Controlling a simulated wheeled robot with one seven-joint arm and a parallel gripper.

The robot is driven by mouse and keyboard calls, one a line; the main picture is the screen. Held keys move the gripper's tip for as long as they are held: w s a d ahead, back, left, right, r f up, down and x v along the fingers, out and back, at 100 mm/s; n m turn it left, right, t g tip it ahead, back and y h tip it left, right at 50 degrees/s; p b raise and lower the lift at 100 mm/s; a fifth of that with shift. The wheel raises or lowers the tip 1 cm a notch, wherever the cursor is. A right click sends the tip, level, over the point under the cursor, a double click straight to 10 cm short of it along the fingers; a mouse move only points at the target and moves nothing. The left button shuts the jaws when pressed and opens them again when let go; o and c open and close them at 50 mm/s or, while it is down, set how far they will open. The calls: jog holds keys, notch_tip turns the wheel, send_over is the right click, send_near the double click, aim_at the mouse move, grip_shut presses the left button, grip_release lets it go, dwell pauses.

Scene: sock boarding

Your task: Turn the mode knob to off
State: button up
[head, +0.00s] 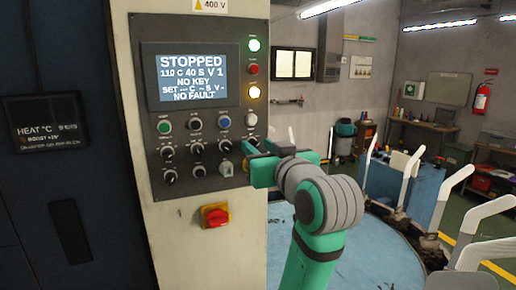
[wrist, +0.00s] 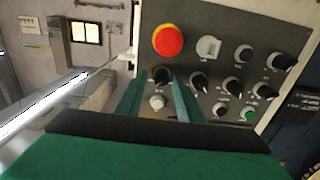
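The grey control panel (head: 203,100) is at the upper left in the head view, with rows of buttons and black knobs. Their labels are too small to read, so I cannot tell which is the mode knob by its label. My gripper (head: 250,162) is at the panel's right edge. In the wrist view my gripper (wrist: 157,82) has its two green fingers apart, one on each side of the end black knob (wrist: 161,75) in the middle row. Gaps show between the knob and the fingers. In the head view that knob is mostly hidden by my gripper.
The screen (head: 190,78) reads STOPPED, NO KEY, NO FAULT. A red mushroom button (wrist: 168,40) and a grey switch (wrist: 208,46) sit close to the fingers. A blue round table (head: 300,240) lies to the right.

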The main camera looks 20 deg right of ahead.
jog(key=shift+a, duration=0.1)
grip_shut()
jog(key=shift+n, duration=0.4)
jog(key=n, duration=0.3)
jog(key=shift+w+n, duration=0.15)
jog(key=shift+n, duration=0.25)
jog(key=shift+a+n, duration=0.2)
jog(key=shift+n, duration=0.5)
jog(key=shift+d+f+n, duration=0.1)
jog(key=shift+d+n, duration=0.1)
jog(key=shift+n, duration=1.2)
